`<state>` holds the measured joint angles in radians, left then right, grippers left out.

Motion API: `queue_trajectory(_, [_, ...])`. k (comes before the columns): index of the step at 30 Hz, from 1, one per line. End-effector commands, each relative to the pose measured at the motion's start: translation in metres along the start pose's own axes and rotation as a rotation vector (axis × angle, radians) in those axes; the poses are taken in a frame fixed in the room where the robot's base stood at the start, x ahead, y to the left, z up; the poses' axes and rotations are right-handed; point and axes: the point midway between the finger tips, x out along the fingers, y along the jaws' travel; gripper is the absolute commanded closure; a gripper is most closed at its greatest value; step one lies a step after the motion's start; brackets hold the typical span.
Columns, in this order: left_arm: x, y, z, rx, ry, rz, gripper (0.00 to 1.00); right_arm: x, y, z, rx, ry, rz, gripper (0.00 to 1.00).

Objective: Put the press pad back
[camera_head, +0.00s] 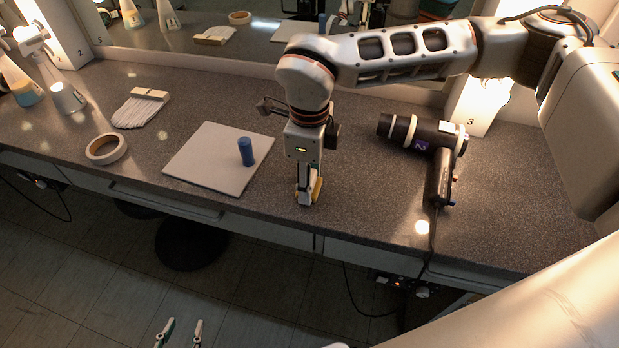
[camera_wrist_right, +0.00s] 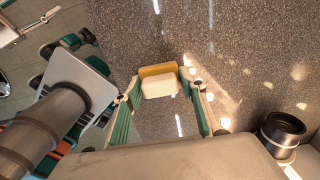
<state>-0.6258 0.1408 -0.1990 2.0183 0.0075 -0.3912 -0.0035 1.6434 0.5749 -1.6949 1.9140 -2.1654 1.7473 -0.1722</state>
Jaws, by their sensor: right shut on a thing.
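The press pad (camera_wrist_right: 158,87) is a small block with a cream face and an orange-yellow layer. My right gripper (camera_head: 308,197) is shut on it, pointing down near the counter's front edge; the pad shows as a yellow sliver (camera_head: 317,189) in the head view. In the wrist view the pad sits between the fingertips. I cannot tell whether it touches the counter. My left gripper (camera_head: 181,333) is at the bottom of the head view, beyond the counter's front edge, with its fingers apart and nothing between them.
A pale square board (camera_head: 205,168) with an upright blue cylinder (camera_head: 246,152) on it lies left of my right gripper. A tape roll (camera_head: 106,148) and a white brush (camera_head: 141,108) are further left. A black hair dryer (camera_head: 440,180) lies to the right. A mirror runs behind.

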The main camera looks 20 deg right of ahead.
Motion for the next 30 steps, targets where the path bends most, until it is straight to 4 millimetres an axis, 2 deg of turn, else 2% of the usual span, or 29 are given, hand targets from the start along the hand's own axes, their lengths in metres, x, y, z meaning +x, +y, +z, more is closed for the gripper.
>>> queue_trajectory(1, [0.000, 0.000, 0.001, 0.000, -0.001, 0.000, 0.63, 0.002, 0.000, 0.000, 0.000, 0.001, 0.001, 0.79])
queue_trajectory(2, [0.000, 0.000, 0.000, 0.000, 0.000, 0.000, 0.63, 0.002, 0.000, 0.000, 0.000, 0.001, 0.000, 0.51])
queue_trajectory(3, [0.000, 0.000, 0.000, 0.000, 0.000, 0.000, 0.63, 0.002, 0.000, 0.000, 0.000, 0.001, 0.000, 0.42])
queue_trajectory(13, [0.000, 0.000, 0.000, 0.000, -0.001, 0.000, 0.63, 0.001, 0.000, 0.000, 0.000, 0.000, 0.000, 0.42])
queue_trajectory(17, [-0.001, 0.000, -0.001, 0.000, 0.000, 0.000, 0.63, -0.007, 0.000, 0.000, 0.000, -0.001, -0.001, 0.42])
queue_trajectory(20, [-0.002, 0.000, -0.002, -0.002, 0.000, 0.000, 0.63, -0.022, -0.001, 0.001, 0.001, -0.002, -0.003, 0.42])
queue_trajectory(30, [-0.007, 0.003, -0.002, -0.009, -0.004, 0.007, 0.63, -0.091, -0.001, 0.000, 0.000, -0.002, -0.003, 0.42])
